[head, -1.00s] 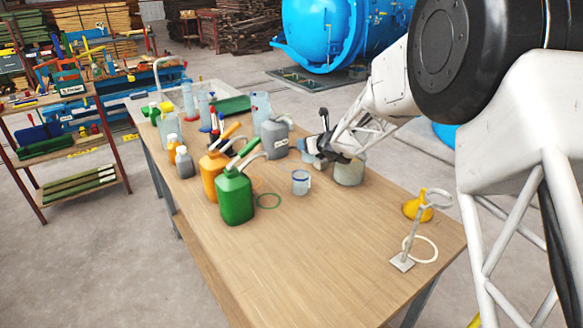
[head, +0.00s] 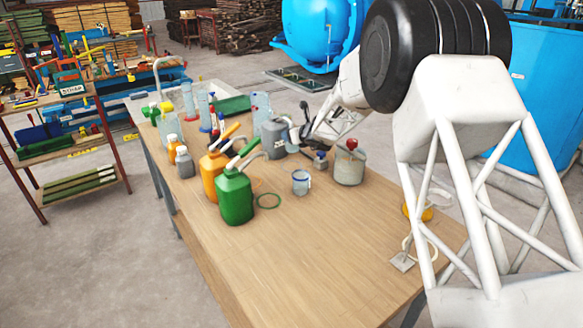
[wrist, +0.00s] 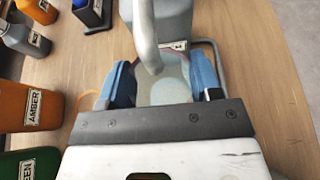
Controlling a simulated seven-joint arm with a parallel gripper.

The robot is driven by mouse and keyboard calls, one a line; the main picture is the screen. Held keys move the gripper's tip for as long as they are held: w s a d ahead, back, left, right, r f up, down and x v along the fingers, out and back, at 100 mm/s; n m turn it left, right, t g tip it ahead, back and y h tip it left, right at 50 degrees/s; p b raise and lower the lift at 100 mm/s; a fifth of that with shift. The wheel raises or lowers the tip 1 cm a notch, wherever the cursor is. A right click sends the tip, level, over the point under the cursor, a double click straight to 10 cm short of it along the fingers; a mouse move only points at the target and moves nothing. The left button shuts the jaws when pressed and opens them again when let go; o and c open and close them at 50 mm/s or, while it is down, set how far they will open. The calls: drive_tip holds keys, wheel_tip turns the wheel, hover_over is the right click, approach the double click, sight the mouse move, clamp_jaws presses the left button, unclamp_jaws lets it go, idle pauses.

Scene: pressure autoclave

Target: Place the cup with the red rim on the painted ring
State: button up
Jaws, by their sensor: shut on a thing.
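My gripper (wrist: 164,85) is shut on a clear cup (wrist: 165,90) with a reddish rim, seen between its blue fingers in the wrist view. In the head view my gripper (head: 298,137) is beside the grey jug (head: 274,136), and the cup is hard to make out. A grey spout or handle crosses in front of the cup in the wrist view. A pale ring is partly hidden by my arm at the table's right end.
A blue-rimmed cup (head: 301,183), a small blue-topped jar (head: 320,160) and a large jar (head: 349,166) stand nearby. The table's front middle (head: 290,255) is clear.

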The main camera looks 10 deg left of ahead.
sight(295, 151)
drive_tip(key=shift+w+a+r, duration=0.15)
drive_tip(key=shift+w+a, duration=0.1)
idle(0.3)
drive_tip(key=shift+f, duration=2)
drive_tip(key=shift+f, duration=0.1)
drive_tip(key=shift+f, duration=1.9)
drive_tip(key=shift+f, duration=0.1)
drive_tip(key=o, duration=0.9)
